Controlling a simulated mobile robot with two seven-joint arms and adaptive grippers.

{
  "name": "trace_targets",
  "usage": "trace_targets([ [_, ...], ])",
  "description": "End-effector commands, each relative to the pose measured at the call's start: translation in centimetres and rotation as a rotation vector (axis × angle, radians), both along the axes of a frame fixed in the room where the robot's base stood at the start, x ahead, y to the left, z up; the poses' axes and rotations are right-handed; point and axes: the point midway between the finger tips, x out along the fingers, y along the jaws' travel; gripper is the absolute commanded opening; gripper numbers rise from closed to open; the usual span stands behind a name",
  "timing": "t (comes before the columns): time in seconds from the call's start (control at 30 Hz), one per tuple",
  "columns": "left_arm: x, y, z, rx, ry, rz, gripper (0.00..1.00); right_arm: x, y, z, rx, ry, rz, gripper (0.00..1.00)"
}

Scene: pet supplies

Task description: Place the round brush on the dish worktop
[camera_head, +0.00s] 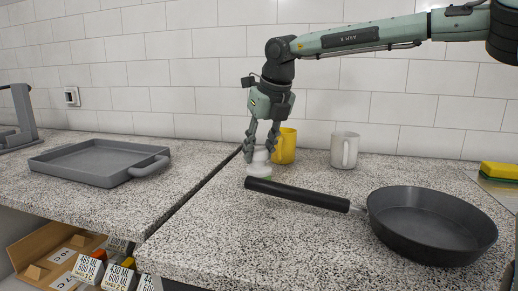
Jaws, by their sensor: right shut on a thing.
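My right gripper (262,148) points down, shut on the white round brush (259,169). The brush is upright between the fingers, at or just above the speckled right worktop (235,235), near that worktop's left edge. A thin green part shows at its lower end, and the black pan handle passes in front of its base. I cannot tell whether the brush touches the worktop. My left gripper is not in view.
A yellow mug (286,147) stands right behind the gripper, and a white mug (344,150) stands farther right. A black frying pan (432,224) lies at the front right. A grey tray (100,162) sits on the left worktop (40,196). A yellow-green sponge (499,171) is at the far right.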

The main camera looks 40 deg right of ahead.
Motion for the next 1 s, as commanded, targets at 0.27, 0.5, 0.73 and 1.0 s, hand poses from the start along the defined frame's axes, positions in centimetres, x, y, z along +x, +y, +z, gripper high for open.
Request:
trace_targets([
  [0.27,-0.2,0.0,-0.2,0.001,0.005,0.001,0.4,0.0,0.0,-0.1,0.0,-0.001,0.0,0.07],
  [0.5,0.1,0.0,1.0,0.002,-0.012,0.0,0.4,0.0,0.0,-0.2,0.0,-0.001,0.0,0.46],
  [0.73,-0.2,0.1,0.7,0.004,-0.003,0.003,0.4,0.0,0.0,-0.2,0.0,0.0,0.0,0.54],
  [1.0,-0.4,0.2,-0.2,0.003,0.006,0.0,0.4,-0.1,0.1,0.6,0.0,-0.003,0.0,0.54],
])
